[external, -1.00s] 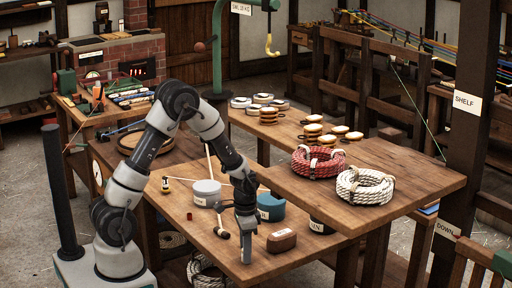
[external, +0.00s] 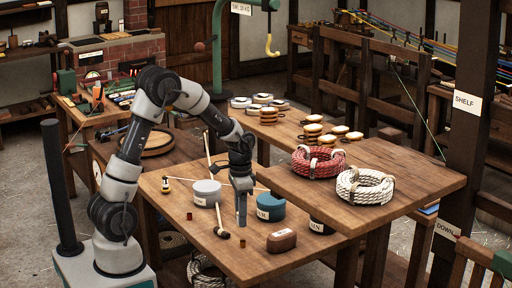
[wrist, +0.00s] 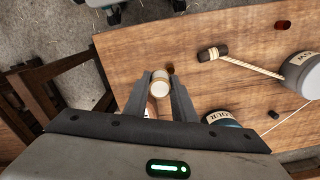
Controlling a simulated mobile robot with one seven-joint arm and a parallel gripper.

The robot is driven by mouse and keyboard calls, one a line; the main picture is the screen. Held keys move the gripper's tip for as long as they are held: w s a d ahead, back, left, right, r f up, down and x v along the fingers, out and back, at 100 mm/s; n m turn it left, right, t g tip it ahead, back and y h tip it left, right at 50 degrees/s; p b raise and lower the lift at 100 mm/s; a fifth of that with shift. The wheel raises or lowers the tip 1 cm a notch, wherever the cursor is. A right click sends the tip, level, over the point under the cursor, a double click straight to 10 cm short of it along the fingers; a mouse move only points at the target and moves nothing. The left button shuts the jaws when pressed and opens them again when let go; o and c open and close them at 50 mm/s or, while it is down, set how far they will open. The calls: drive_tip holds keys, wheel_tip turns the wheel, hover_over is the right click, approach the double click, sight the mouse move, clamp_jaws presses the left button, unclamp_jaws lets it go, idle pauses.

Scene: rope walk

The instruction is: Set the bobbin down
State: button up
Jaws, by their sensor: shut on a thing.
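The bobbin (wrist: 160,90), pale with a round light end, sits between the fingers of my gripper (wrist: 159,88) in the wrist view. My gripper is shut on it. In the external view my gripper (external: 241,224) points down above the front worktable (external: 215,255), near the mallet and the blue tin. The bobbin cannot be made out there. How far it is above the tabletop is unclear.
The mallet (external: 222,233) lies left of my gripper. The blue tin (external: 270,207) stands to the right, with a grey tin (external: 206,193) behind left. A brown block (external: 281,240) lies right. The raised board (external: 420,190) bears rope coils.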

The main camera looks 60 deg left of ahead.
drive_tip(key=w+a, duration=0.1)
drive_tip(key=a, duration=0.8)
drive_tip(key=n+b, duration=0.2)
hover_over(209, 224)
wheel_tip(209, 224, down, 10)
drive_tip(key=shift+s+d+r+b, duration=0.1)
drive_tip(key=shift+s+b, duration=0.05)
drive_tip(key=shift+b, duration=0.95)
drive_tip(key=shift+f, duration=0.2)
drive_tip(key=o, duration=1)
